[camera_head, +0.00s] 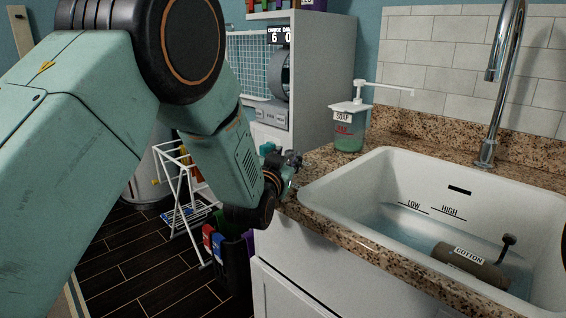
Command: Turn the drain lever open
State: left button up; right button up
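A dark knob on a short stem (508,240) stands up inside the white sink (400,166), at the right. It may be the drain lever, but its lower part is hidden behind a grey-brown cylinder labelled COTTON (468,264). My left gripper (291,162) is at the left front corner of the counter, left of the sink and well apart from the knob. It is small and partly hidden by my wrist, so I cannot tell whether its fingers are open.
Shallow water lies in the sink below LOW and HIGH marks. A soap dispenser (350,126) stands on the granite counter (384,135), and a chrome faucet (496,100) rises behind the sink. A white drying rack (176,195) and dark bin (232,262) stand on the floor.

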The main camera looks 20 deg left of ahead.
pick_arm(q)
jog(key=s, duration=1.2)
jog(key=shift+w, duration=0.1)
jog(key=shift+c, duration=0.5)
